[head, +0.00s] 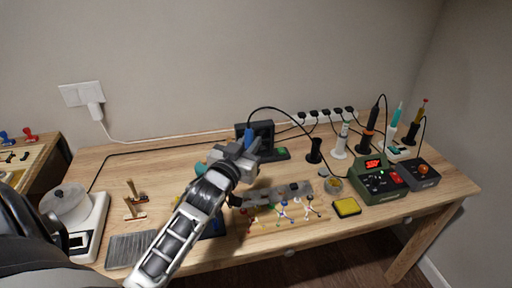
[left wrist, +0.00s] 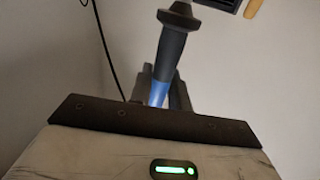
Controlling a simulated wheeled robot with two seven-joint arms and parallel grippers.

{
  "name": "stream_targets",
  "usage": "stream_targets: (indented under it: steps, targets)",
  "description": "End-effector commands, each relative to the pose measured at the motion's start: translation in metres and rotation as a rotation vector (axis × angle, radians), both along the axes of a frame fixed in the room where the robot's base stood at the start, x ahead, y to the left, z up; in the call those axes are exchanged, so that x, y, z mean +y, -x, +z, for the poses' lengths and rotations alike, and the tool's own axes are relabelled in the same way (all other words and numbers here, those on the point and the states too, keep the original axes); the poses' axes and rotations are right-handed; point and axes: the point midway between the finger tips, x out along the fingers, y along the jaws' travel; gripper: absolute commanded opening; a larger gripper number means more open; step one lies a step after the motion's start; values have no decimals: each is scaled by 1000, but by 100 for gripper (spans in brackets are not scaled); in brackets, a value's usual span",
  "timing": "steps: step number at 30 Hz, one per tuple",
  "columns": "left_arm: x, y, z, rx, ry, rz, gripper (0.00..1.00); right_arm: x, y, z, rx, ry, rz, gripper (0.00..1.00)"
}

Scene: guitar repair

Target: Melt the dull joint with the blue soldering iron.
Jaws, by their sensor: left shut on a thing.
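The blue soldering iron (head: 249,136) is in my left gripper (head: 240,152), with its cable arching up and to the right. In the left wrist view the iron (left wrist: 158,92) shows a blue part and a dark grip between the fingers; its tip cannot be made out. The gripper is shut on it above the middle of the bench, behind and left of a grey work plate (head: 262,193) with small parts on it. Which joint there is the dull one is too small to tell. My right gripper is not in view.
Several colored clips (head: 284,209) stand before the plate. A yellow sponge (head: 346,207) and the green soldering station (head: 380,182) are to the right. Other irons stand behind, near an empty-looking black stand (head: 313,151). A white scale (head: 84,228) is at the left.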

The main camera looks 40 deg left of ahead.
Motion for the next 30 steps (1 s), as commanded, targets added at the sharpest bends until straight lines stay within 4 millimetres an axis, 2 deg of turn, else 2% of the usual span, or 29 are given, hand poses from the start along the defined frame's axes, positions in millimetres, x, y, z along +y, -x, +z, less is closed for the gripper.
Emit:
stream_targets:
  steps: [15,30]
  targets:
    - [49,0,12,0,-1,0,0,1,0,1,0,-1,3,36]
    - [54,0,14,-1,1,0,0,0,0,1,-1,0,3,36]
